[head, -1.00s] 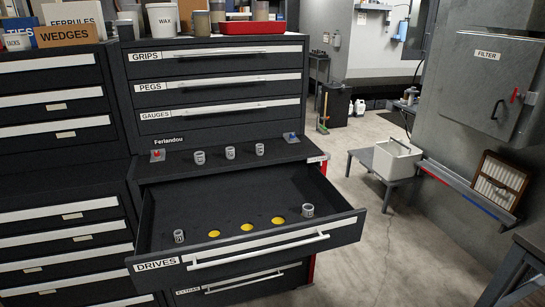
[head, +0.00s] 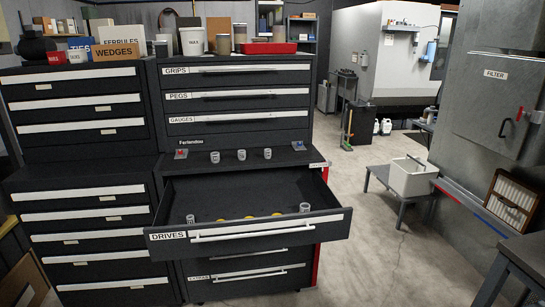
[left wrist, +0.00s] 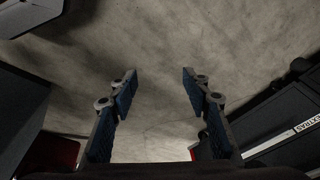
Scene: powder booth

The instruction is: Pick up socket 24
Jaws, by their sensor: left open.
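The DRIVES drawer (head: 252,231) stands pulled out. Inside it one grey socket (head: 190,219) stands at the left and another grey socket (head: 305,207) at the right, with yellow round spots (head: 249,217) between them, partly hidden by the drawer front. On the ledge above stand three more grey sockets, at left (head: 215,157), middle (head: 241,155) and right (head: 267,154). Their numbers are too small to read, so I cannot tell which is socket 24. My left gripper (left wrist: 160,75) is open and empty over bare floor in the left wrist view. My right gripper is in neither view.
A red tray (head: 270,48) and several tubs stand on the cabinet top. A small red item (head: 181,153) and a blue item (head: 298,145) sit on the ledge. A white bin (head: 412,177) stands on a low bench at right. Floor between cabinet and bench is clear.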

